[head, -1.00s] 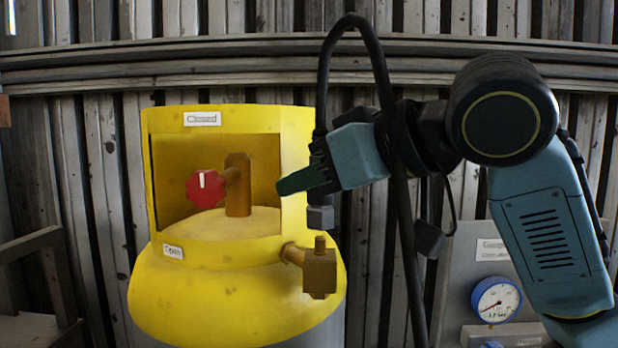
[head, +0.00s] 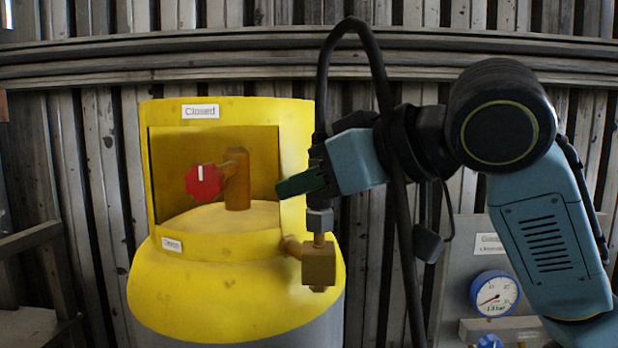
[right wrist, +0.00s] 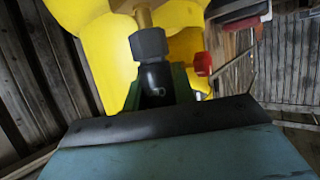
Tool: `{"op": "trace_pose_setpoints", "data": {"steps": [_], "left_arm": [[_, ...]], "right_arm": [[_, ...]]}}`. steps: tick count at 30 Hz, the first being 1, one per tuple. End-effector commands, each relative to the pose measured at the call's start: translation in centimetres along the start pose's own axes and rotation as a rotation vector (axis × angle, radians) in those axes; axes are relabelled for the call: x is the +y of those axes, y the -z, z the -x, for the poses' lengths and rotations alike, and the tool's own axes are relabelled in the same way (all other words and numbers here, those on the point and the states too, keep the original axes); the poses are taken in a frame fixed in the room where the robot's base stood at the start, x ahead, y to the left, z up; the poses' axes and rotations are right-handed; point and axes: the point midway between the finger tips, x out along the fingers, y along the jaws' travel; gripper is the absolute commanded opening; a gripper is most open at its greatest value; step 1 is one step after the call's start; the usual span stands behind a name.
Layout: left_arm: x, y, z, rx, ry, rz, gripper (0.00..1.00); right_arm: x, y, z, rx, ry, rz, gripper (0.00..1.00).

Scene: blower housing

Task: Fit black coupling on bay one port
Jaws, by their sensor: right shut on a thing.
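The black coupling is the end of a black hose, with a grey hex nut (head: 319,220) at its lower end. My right gripper (head: 303,183) is shut on the coupling just above the nut, and its green fingers show in the right wrist view (right wrist: 156,92). The brass port (head: 319,262) sticks out from the right side of the yellow cylinder (head: 215,290). The nut is upright over the port's short stem and appears to meet it. In the right wrist view the nut (right wrist: 149,44) lines up with the brass stem (right wrist: 143,18); thread engagement is hidden. My left gripper is not in view.
A red knob (head: 204,182) on a brass valve sits inside the cylinder's collar, left of my gripper. A gauge (head: 494,293) is on a panel at the lower right. A corrugated wall stands behind.

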Motion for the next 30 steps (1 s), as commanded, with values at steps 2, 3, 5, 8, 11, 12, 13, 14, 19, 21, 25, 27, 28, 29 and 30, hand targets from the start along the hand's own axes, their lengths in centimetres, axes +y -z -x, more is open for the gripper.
{"op": "trace_pose_setpoints", "data": {"steps": [2, 3, 5, 8, 11, 12, 13, 14, 19, 21, 25, 27, 28, 29, 30], "left_arm": [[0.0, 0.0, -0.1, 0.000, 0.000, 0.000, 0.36], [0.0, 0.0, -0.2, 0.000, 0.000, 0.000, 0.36], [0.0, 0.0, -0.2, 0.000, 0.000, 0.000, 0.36], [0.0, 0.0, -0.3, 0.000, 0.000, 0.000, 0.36], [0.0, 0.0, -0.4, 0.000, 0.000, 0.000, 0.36], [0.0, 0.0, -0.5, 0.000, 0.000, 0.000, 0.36], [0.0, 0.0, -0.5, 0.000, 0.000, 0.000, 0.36], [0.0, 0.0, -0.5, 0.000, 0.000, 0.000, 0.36], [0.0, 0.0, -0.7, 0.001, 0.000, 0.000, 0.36], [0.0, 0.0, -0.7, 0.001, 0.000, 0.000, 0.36], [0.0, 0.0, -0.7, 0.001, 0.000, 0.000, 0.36], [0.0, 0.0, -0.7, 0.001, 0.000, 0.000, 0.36], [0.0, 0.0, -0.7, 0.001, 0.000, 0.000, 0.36], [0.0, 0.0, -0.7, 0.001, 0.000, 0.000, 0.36], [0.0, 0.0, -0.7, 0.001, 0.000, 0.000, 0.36]], "right_arm": [[0.0, -0.2, -0.1, 0.001, 0.000, 0.000, 0.00], [0.0, -0.3, -0.1, 0.001, 0.000, 0.000, 0.00], [0.0, -0.4, -0.2, 0.002, 0.000, 0.000, 0.00], [0.0, -0.7, -0.3, 0.002, 0.000, 0.000, 0.00], [0.0, -0.9, -0.3, 0.002, 0.000, 0.000, 0.00], [0.0, -1.0, -0.4, 0.002, 0.000, 0.001, 0.00], [0.0, -1.0, -0.4, 0.003, 0.000, 0.001, 0.00], [0.0, -1.1, -0.4, 0.003, 0.000, 0.001, 0.00], [0.0, -1.5, -0.6, 0.003, 0.000, 0.001, 0.00], [0.0, -1.6, -0.7, 0.002, 0.000, 0.000, 0.00], [0.0, -1.7, -0.7, 0.002, 0.000, 0.000, 0.33], [0.0, -1.7, -0.7, 0.002, 0.000, 0.000, 0.42], [0.0, -1.7, -0.7, 0.002, 0.000, 0.000, 0.46], [0.0, -1.7, -0.7, 0.002, 0.000, 0.000, 0.50], [0.0, -1.7, -0.7, 0.002, 0.000, 0.000, 0.52]]}}
